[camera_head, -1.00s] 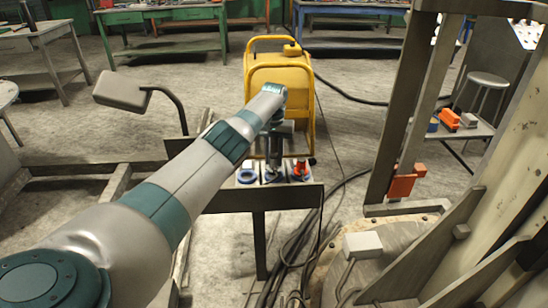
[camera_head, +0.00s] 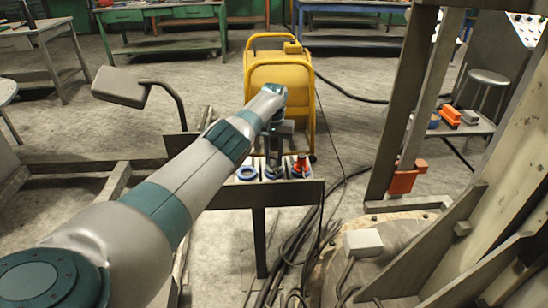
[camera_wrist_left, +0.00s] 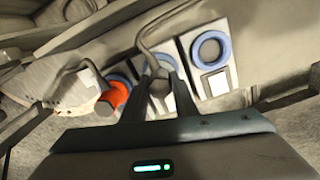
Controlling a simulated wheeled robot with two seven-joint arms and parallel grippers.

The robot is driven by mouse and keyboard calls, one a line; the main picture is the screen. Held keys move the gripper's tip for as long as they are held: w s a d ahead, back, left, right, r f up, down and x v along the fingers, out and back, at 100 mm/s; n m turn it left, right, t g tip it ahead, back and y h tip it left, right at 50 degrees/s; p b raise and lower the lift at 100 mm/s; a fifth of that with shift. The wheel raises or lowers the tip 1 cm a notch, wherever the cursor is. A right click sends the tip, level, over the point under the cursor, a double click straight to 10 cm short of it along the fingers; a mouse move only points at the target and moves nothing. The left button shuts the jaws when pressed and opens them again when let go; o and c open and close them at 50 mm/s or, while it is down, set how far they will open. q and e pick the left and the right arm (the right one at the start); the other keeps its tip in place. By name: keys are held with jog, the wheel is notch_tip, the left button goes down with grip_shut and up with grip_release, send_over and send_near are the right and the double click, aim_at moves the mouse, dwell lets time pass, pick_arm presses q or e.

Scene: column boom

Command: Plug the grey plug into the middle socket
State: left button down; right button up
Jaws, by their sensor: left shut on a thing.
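The grey plug (camera_wrist_left: 158,86) is between the fingers of my left gripper (camera_wrist_left: 158,100), which is shut on it; a grey cable runs up from the plug. The plug is at the middle socket (camera_wrist_left: 183,97), whose blue ring shows partly behind it. I cannot tell how far the plug is in. In the head view my left gripper (camera_head: 273,160) points down over the middle socket and hides most of it. The left socket (camera_head: 246,172) has a blue ring and looks empty. An orange-red plug (camera_head: 300,165) stands in the right socket. My right gripper is not in view.
The sockets sit on a dark metal stand (camera_head: 262,194). A yellow machine (camera_head: 280,90) stands just behind. Dark cables (camera_head: 290,250) lie on the floor to the right of the stand. A metal post frame (camera_head: 400,120) rises at the right.

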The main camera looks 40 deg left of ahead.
pick_arm(q)
jog(key=shift+f, duration=0.3)
dwell(0.5)
jog(key=c, duration=1.3)
grip_release()
jog(key=shift+c, duration=0.2)
